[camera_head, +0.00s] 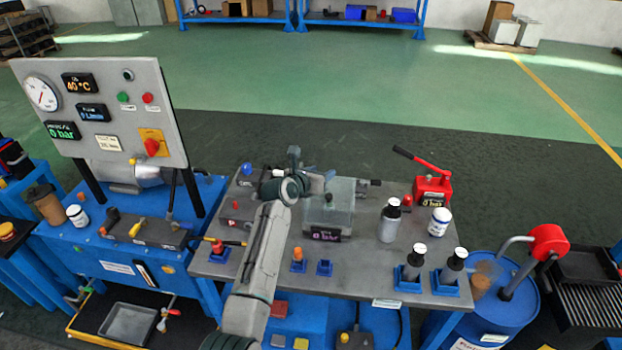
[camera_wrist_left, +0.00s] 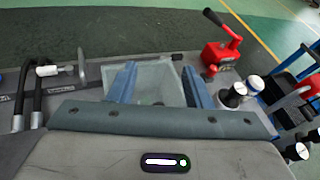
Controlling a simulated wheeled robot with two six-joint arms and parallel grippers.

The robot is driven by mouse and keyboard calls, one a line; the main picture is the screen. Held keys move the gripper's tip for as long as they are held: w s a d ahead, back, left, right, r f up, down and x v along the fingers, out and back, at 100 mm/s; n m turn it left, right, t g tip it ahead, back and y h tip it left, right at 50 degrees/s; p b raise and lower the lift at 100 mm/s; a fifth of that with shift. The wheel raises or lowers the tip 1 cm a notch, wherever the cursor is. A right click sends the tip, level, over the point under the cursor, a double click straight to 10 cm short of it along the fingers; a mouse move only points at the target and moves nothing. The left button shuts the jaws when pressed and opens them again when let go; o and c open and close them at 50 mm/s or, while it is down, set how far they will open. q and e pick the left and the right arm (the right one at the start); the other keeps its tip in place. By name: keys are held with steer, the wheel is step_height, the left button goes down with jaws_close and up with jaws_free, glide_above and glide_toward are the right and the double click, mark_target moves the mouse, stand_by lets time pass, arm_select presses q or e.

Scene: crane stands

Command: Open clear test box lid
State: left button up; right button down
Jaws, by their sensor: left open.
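The clear test box (camera_head: 338,212) stands on the grey bench, with a small dark display on its front reading "0 bar". Its see-through top appears down over it, but the lid edge is hard to make out. My left gripper (camera_head: 328,182) is over the box's back left part. In the left wrist view, the open jaws of my left gripper (camera_wrist_left: 160,84) straddle part of the clear test box (camera_wrist_left: 152,92), with nothing held. I cannot tell whether a finger touches the lid. My right gripper is not in view.
A red hand pump (camera_head: 433,186) stands right of the box, near a grey bottle (camera_head: 389,222) and a white jar (camera_head: 439,221). A gauge panel (camera_head: 105,110) rises at left. Small fittings lie left of the box.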

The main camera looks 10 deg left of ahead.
arm_select(q)
steer(key=shift+b+v, duration=0.55)
steer(key=shift+v, duration=2.2)
